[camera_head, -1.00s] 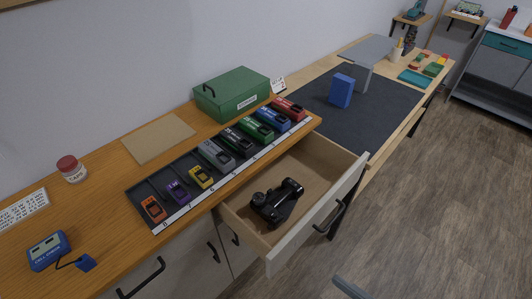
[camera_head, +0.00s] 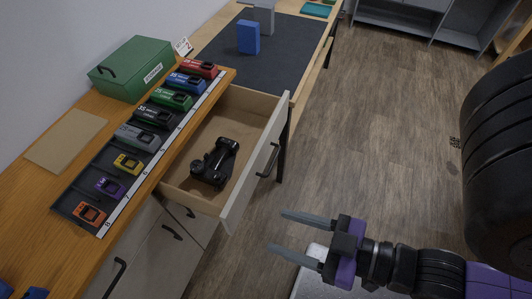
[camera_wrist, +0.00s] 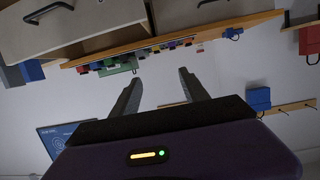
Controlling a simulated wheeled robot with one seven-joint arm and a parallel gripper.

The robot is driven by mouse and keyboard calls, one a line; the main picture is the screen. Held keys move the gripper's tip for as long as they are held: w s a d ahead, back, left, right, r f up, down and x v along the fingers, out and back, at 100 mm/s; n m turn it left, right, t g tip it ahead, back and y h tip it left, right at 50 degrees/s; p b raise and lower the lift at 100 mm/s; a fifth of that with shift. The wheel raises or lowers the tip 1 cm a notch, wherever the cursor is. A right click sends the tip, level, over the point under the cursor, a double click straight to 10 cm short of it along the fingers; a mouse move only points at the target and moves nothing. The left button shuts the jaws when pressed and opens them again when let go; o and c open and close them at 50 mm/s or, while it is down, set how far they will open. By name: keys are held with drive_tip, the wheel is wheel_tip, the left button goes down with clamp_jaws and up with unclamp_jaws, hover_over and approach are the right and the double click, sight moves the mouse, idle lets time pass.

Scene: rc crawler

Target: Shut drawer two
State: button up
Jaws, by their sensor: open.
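A pale-fronted drawer (camera_head: 232,205) stands pulled out from under the wooden counter in the head view. A black device (camera_head: 214,162) lies inside it on the light wood bottom. The drawer's dark bar handle (camera_head: 268,160) is on its outer face. My gripper (camera_head: 278,232) is open and empty, to the right of and apart from the drawer front, with its fingers pointing left. In the wrist view my gripper (camera_wrist: 160,77) shows two spread fingers with nothing between them. A pale front with a dark handle (camera_wrist: 47,11) is at that view's upper left; I cannot tell which front it is.
The counter holds a tray (camera_head: 62,207) of several coloured blocks, a green box (camera_head: 130,68) and a tan board (camera_head: 65,140). A blue block (camera_head: 248,37) stands on the dark mat (camera_head: 215,45) beyond. Wooden floor (camera_head: 370,130) lies open right of the drawer.

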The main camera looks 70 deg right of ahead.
sight(276, 132)
drive_tip(key=shift+d+f, duration=0.15)
drive_tip(key=c, duration=0.3)
drive_tip(key=w+d+h+b, duration=0.1)
drive_tip(key=d, duration=0.1)
drive_tip(key=w+d+f+m+t+h+b, duration=0.1)
drive_tip(key=w+d, duration=0.1)
drive_tip(key=w+d+f+m+h+b, duration=0.1)
drive_tip(key=d+h+b, duration=0.1)
drive_tip(key=shift+w, duration=0.3)
clamp_jaws()
drive_tip(key=s+d+f+m+g+h+b, duration=0.2)
drive_tip(key=d+f+m+b, duration=0.3)
drive_tip(key=d+f, duration=0.65)
drive_tip(key=s+d+f+m+g+h+b, duration=0.1)
drive_tip(key=s+d+f+m+g+b, duration=0.15)
drive_tip(key=d+f+m, duration=1)
drive_tip(key=s+d+f+m+g+h+b, duration=0.25)
drive_tip(key=d+b, duration=0.25)
drive_tip(key=d, duration=1.3)
drive_tip(key=w+a+r+n+t+y, duration=0.35)
drive_tip(key=a+r+t+y, duration=0.25)
drive_tip(key=a+t+y, duration=0.35)
drive_tip(key=shift+n+y, duration=0.3)
drive_tip(key=shift+n, duration=0.15)
drive_tip(key=w, duration=1.3)
drive_tip(key=shift+w, duration=0.25)
